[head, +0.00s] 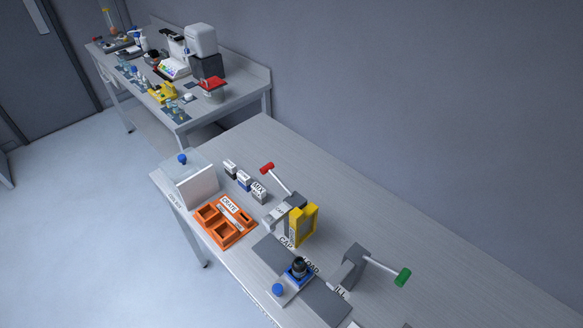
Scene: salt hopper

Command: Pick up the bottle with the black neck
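A small item with a black, neck-like top (298,266) stands upright on a blue and grey stand (290,284) on the near bench, toward the bottom of the head view. It is too small to tell for sure whether it is the bottle. Several tiny bottle-like items (140,77) stand on the far bench, and I cannot make out their necks. Neither of my grippers is in view.
The near bench (400,225) has clear room at its back right. An orange crate (225,222), a yellow block (303,225), a red-handled lever (267,168) and a green-handled lever (402,277) stand on it. The far bench (235,95) holds a grey machine (201,40). Floor lies left.

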